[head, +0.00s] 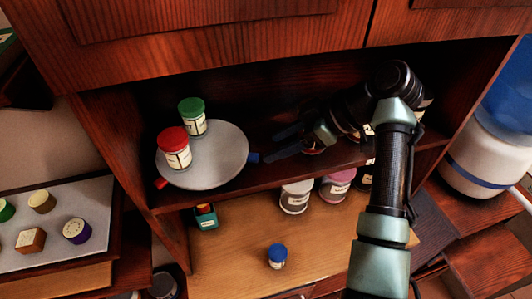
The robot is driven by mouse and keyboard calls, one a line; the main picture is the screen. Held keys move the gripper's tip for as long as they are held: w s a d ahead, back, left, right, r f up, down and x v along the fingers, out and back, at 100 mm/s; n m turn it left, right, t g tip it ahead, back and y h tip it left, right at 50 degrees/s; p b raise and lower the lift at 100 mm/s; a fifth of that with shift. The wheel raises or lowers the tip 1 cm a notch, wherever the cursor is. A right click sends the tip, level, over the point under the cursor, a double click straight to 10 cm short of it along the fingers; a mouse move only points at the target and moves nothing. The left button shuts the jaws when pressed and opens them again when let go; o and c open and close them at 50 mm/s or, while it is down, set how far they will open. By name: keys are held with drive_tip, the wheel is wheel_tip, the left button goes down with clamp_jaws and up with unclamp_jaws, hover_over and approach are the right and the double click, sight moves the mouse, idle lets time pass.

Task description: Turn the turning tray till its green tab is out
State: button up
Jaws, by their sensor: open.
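The turning tray (222,165) is a round grey disc on the shelf inside the dark wood cabinet. A red tab (161,183) sticks out at its front left, and a blue tab (253,157) sticks out at its right. No green tab shows. A green-lidded jar (193,118) and a red-lidded jar (174,149) stand upright on the tray's left half. My gripper (270,146) is open, its dark fingers pointing left just to the right of the tray. The lower finger is close to the blue tab; I cannot tell whether they touch.
Several jars, partly hidden, stand behind my arm on the shelf. Below are a white jar (295,196), a pink-lidded jar (337,184), a small teal box (206,217) and a blue-lidded jar (277,256). The cabinet front (215,45) overhangs the shelf.

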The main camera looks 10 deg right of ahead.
drive_tip(key=b+v, duration=0.1)
drive_tip(key=v, duration=0.7)
drive_tip(key=shift+d, duration=0.1)
